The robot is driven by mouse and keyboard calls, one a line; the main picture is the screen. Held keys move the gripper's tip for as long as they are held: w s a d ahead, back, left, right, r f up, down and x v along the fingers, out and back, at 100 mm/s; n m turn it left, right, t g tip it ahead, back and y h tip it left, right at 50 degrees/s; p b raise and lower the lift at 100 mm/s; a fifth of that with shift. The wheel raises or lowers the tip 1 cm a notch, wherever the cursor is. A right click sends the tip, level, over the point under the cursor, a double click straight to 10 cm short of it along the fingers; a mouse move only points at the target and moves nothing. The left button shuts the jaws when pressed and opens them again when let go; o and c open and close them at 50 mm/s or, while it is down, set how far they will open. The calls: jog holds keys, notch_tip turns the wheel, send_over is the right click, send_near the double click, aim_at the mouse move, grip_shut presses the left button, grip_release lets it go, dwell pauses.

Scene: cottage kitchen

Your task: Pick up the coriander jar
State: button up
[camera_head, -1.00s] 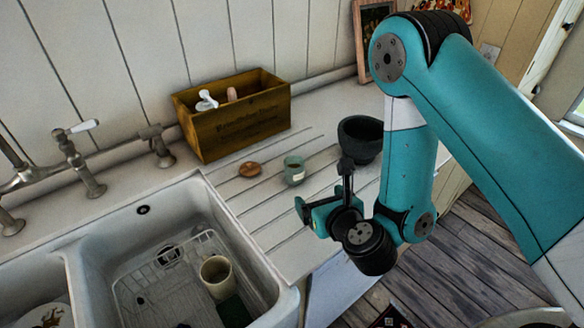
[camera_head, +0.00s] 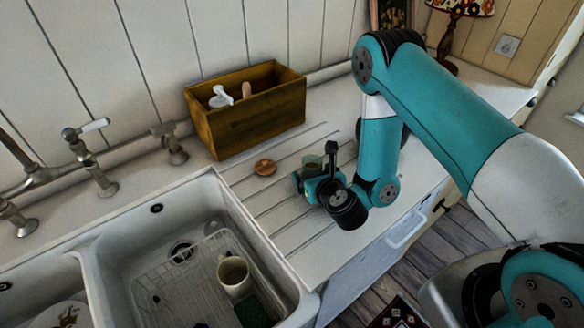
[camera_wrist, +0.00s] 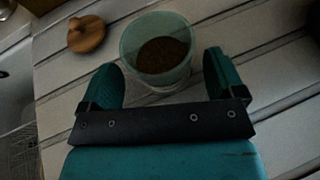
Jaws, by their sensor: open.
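The coriander jar is a small greenish glass jar (camera_wrist: 156,50) with brown contents, open at the top. It stands upright on the grooved white drainboard, and in the head view its top (camera_head: 311,161) shows just behind my gripper. My gripper (camera_wrist: 165,75) is open, with a teal finger toward each side of the jar in the wrist view. The jar lies at and just beyond the fingertips. I cannot tell whether either finger touches it. A round wooden lid (camera_wrist: 87,34) lies to the left of the jar, and it also shows in the head view (camera_head: 265,167).
A wooden box (camera_head: 250,118) with a white item inside stands behind, against the wall. The white sink (camera_head: 215,200) holds a wire rack and a cream mug (camera_head: 235,275). The drainboard (camera_head: 300,232) is clear in front.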

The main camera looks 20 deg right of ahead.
jog(key=shift+w+d+f, duration=0.2)
jog(key=shift+w+d, duration=0.3)
jog(key=shift+a, duration=0.35)
jog(key=c, duration=1)
jog(key=shift+c, duration=0.2)
jog(key=shift+r, duration=0.2)
